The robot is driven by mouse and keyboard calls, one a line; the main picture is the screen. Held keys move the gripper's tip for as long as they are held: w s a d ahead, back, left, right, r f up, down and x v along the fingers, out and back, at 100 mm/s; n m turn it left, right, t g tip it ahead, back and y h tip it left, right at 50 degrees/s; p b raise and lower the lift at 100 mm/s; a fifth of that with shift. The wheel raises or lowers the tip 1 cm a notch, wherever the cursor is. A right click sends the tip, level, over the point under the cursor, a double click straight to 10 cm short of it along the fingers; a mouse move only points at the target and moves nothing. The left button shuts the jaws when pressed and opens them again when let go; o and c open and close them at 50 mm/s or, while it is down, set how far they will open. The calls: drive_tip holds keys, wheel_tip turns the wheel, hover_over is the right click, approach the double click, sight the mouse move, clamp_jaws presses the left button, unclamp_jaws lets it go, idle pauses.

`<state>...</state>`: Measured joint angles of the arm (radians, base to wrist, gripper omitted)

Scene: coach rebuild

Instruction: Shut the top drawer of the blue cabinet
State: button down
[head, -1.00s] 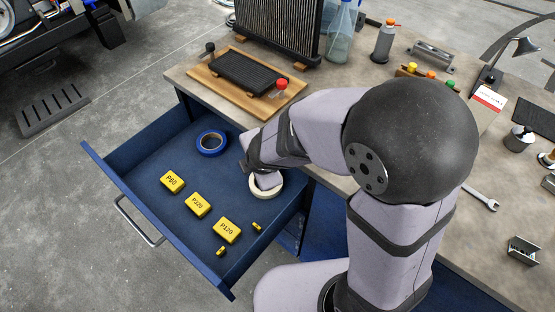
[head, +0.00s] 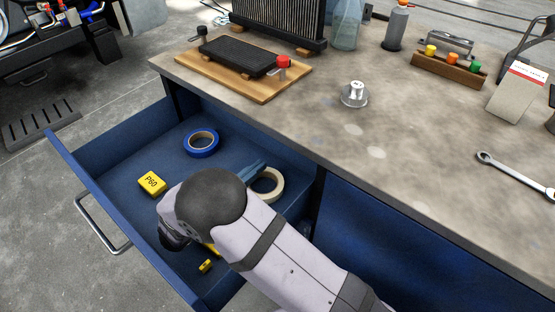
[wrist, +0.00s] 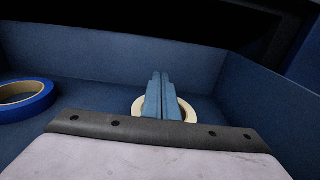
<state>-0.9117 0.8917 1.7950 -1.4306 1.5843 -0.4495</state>
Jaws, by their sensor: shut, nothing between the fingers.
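The top drawer (head: 110,207) of the blue cabinet (head: 385,225) is pulled far out, with its metal handle (head: 98,228) on the outer left side. My gripper (head: 258,169) is shut and empty, its blue-grey fingers pointing towards the cabinet side of the drawer. In the wrist view the gripper (wrist: 161,76) overlaps the cream tape roll (wrist: 138,110); I cannot tell whether they touch. The same tape roll (head: 273,187) lies on the drawer floor in the head view. My arm hides part of the drawer's front and contents.
The drawer holds a blue tape roll (head: 201,143), a yellow P60 block (head: 152,184) and a small yellow piece (head: 205,266). The worktop (head: 420,130) overhangs the drawer's inner end, with a metal cup (head: 354,94) on it. Bare floor (head: 40,230) lies beyond the handle.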

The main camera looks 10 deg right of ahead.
drive_tip(key=shift+a, duration=0.35)
drive_tip(key=shift+d+r, duration=0.1)
hover_over(278, 167)
idle(0.5)
drive_tip(key=b+x, duration=0.1)
drive_tip(key=x, duration=1.3)
drive_tip(key=shift+w+d+r, duration=0.25)
drive_tip(key=shift+w, duration=0.05)
